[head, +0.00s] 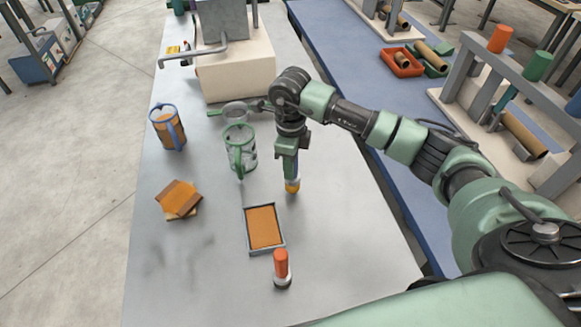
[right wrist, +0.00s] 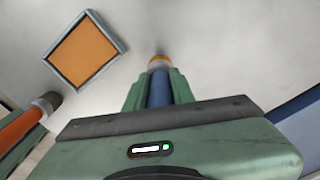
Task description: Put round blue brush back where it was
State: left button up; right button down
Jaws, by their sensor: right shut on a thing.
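My right gripper (head: 289,168) points down over the grey table, right of the green-handled jug. It is shut on the round blue brush (right wrist: 159,90), whose blue handle shows between the green fingers in the right wrist view. The brush's yellowish end (head: 292,186) sticks out below the fingers in the head view. The brush looks about upright, close above or touching the tabletop; I cannot tell which. Most of the handle is hidden by the fingers in the head view. My left gripper is not in view.
A tray with an orange pad (head: 247,232) and an upright orange-handled brush (head: 281,263) stand nearer me. The table right of the tray is clear.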

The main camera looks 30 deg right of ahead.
jog(key=shift+f, duration=0.95)
jog(key=c, duration=1.2)
grip_release()
jog(key=shift+f, duration=0.1)
notch_tip(320, 180, up, 11)
jog(key=b, duration=0.2)
jog(key=shift+r+b, duration=0.2)
jog(key=shift+b, duration=0.2)
jog(key=shift+r, duration=0.5)
